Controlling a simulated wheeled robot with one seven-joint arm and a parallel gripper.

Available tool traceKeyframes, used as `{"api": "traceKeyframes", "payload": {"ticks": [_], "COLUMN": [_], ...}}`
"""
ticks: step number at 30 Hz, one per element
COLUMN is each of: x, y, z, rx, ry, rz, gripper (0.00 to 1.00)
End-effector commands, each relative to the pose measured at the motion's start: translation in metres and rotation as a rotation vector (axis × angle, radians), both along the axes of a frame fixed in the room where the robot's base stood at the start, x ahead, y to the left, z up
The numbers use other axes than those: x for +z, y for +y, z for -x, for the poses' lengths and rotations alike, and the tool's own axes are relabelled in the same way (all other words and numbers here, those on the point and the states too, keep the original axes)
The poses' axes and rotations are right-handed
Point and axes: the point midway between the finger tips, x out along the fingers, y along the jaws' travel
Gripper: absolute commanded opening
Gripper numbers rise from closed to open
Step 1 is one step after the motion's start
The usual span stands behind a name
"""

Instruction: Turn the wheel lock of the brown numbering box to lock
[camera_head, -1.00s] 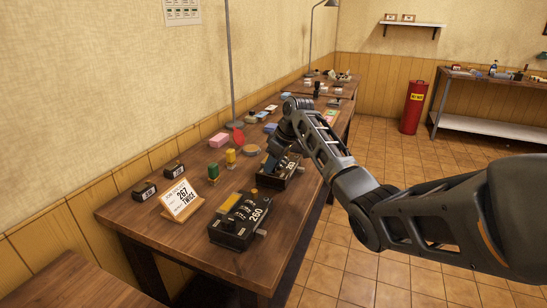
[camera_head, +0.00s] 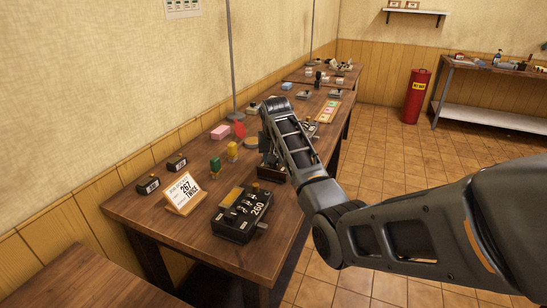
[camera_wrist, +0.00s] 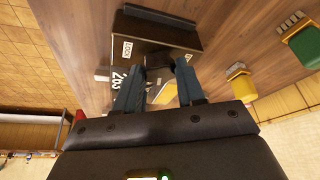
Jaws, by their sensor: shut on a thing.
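The brown numbering box (camera_head: 272,177) stands on the table behind the black numbering box, mostly covered by my arm. In the wrist view it (camera_wrist: 165,32) is a dark brown box with a white LOCK label and a plate whose number looks like 263, partly covered by a finger. My gripper (camera_wrist: 160,68) is at the box's near edge, its two fingers slightly apart and closed on what appears to be the wheel lock. The held part is mostly hidden between the fingertips, so its turn position cannot be told. In the head view my gripper is hidden behind the arm.
The black numbering box (camera_head: 240,212) marked 260 stands nearer on the table. A card (camera_head: 184,193) reading 267 TWICE, a green stamp (camera_head: 215,168) and a yellow stamp (camera_head: 232,151) stand to the left. A pink block (camera_head: 221,132) lies behind. Open floor lies right.

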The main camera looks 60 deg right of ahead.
Motion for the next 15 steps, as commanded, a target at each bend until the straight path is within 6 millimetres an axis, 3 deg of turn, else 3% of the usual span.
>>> {"api": "traceKeyframes", "payload": {"ticks": [15], "x": [-0.0009], "y": [0.0021], "z": [-0.0037], "rx": [-0.487], "ry": [0.003], "rz": [-0.002], "gripper": [0.08]}}
